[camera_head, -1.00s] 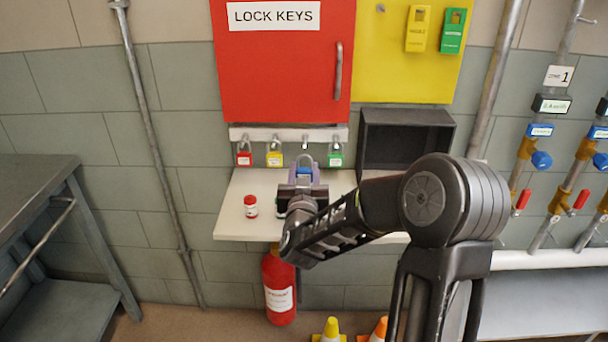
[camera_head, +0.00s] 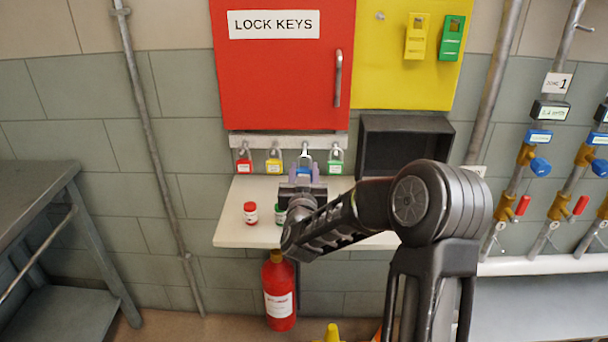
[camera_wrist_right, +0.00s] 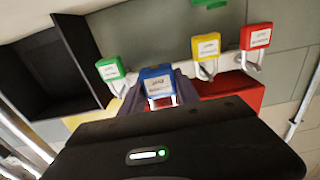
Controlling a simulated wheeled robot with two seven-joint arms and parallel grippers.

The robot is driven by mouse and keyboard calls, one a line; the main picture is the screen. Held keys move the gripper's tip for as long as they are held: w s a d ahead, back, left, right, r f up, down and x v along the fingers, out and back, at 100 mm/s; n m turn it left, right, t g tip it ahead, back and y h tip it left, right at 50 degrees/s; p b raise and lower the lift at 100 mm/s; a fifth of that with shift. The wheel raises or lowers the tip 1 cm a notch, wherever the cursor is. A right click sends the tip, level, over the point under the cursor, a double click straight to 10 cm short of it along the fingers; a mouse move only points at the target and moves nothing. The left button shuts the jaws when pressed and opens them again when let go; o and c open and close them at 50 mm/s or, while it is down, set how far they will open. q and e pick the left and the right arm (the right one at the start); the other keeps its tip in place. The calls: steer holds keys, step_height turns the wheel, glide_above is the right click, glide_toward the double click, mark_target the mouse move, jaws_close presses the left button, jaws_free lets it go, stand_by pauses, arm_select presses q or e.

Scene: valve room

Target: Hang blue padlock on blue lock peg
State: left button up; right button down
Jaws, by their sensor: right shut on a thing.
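The blue padlock (camera_head: 304,172) is upright, shackle up, in front of the rail (camera_head: 262,139), between the yellow padlock (camera_head: 274,164) and the green padlock (camera_head: 336,165). My right gripper (camera_head: 304,180) is shut on its body from below. The right wrist view, tilted upside down, shows the blue padlock (camera_wrist_right: 156,79) between the fingers (camera_wrist_right: 158,92). Its shackle overlaps the place of the blue lock peg, which is hidden or too small to make out. I cannot tell whether the shackle is around the peg. My left gripper is out of view.
The red padlock (camera_head: 244,166) hangs at the rail's left end. Below is a white shelf (camera_head: 228,226) with a red-capped jar (camera_head: 250,213) and a green-capped jar (camera_head: 279,212). A black open box (camera_head: 405,122) is right of the rail. The red cabinet (camera_head: 285,80) is above.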

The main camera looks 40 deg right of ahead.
steer(key=f+b+x, duration=0.1)
steer(key=x, duration=0.5)
steer(key=shift+f, duration=0.2)
stand_by(0.4)
steer(key=shift+w, duration=0.1)
stand_by(0.4)
steer(key=c, duration=0.8)
jaws_free()
